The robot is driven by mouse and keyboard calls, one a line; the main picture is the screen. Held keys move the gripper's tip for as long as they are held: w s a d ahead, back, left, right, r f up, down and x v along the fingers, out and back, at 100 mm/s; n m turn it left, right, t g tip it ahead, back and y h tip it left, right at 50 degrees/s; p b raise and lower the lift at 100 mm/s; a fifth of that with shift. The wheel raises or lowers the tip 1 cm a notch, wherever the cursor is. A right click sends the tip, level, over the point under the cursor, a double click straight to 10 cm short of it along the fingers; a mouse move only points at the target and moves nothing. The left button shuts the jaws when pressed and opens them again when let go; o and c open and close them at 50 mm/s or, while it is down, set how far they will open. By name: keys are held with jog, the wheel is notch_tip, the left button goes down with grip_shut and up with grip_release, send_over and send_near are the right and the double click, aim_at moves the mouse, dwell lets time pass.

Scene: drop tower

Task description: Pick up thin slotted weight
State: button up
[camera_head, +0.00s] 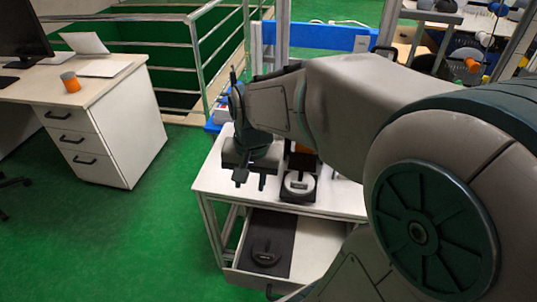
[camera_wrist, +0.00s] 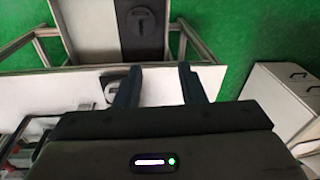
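A dark round slotted weight (camera_head: 266,252) lies on a dark mat in the open drawer below the table; it also shows at the top of the wrist view (camera_wrist: 143,22). A second weight-like piece (camera_head: 299,183), pale on top, sits in a dark holder on the table. In the wrist view it is partly hidden beside the left finger (camera_wrist: 114,86). I cannot tell from its edge which piece is thin. My gripper (camera_head: 252,182) points down above the table, left of the holder. Its fingers (camera_wrist: 160,72) are apart with nothing between them.
The white table (camera_head: 214,180) has an open drawer (camera_head: 312,248) jutting out at its front. A desk with drawers (camera_head: 98,139) stands at the left, with an orange-and-grey cup (camera_head: 71,83) on it. Metal railings (camera_head: 190,62) stand behind. Green floor at the front left is clear.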

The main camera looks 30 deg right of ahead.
jog(key=w+d+f+m+g+h+b, duration=0.2)
jog(key=w+d+f+m, duration=0.3)
jog(key=w+f+m, duration=0.4)
jog(key=w+d+f+m+g+h+b, duration=0.1)
jog(key=w+d+f+m+g+h, duration=0.1)
jog(key=w+d+f+m, duration=0.5)
jog(key=m, duration=0.3)
send_over(299, 182)
jog(key=w+a, duration=0.1)
jog(key=a, duration=0.1)
jog(key=shift+w+f, duration=0.15)
jog(key=shift+f, duration=0.35)
jog(key=x, duration=0.5)
grip_shut()
